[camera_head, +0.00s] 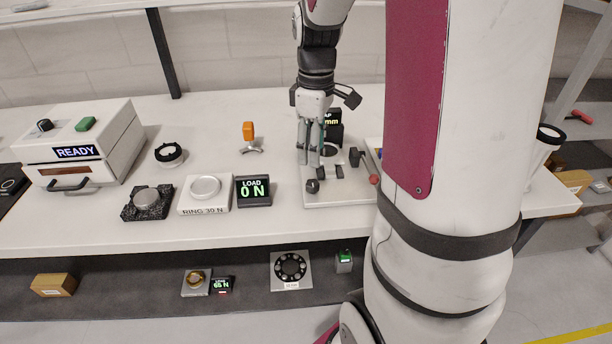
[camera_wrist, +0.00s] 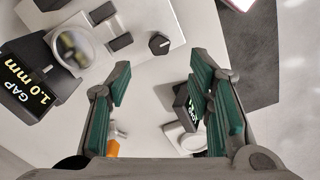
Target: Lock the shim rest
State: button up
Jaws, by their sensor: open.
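The mirror fixture is a white plate (camera_head: 340,198) on the bench, also at the top of the wrist view (camera_wrist: 150,15). It bears a round mirror (camera_wrist: 73,45), two dark blocks (camera_wrist: 120,42) and a black faceted knob (camera_wrist: 159,43) with a white mark, also in the head view (camera_head: 313,186). A red-tipped lever (camera_head: 374,179) lies at its right. Which part is the shim rest I cannot tell. A black display (camera_wrist: 28,78) reads GAP 1.0 mm. My gripper (camera_head: 312,163) is open and empty above the plate; its green fingers (camera_wrist: 160,82) stand apart, clear of the knob.
Left of the fixture are a LOAD 0 N display (camera_head: 253,190), a RING 30 N pad (camera_head: 205,188), an orange-handled tool (camera_head: 249,134), a dark rough block (camera_head: 147,203) and a READY box (camera_head: 82,143). The lower shelf (camera_head: 130,285) holds smaller fixtures.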

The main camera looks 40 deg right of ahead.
aim_at(314, 183)
notch_tip(314, 183, down, 10)
jog(key=shift+r, duration=0.15)
dwell(0.3)
grip_shut()
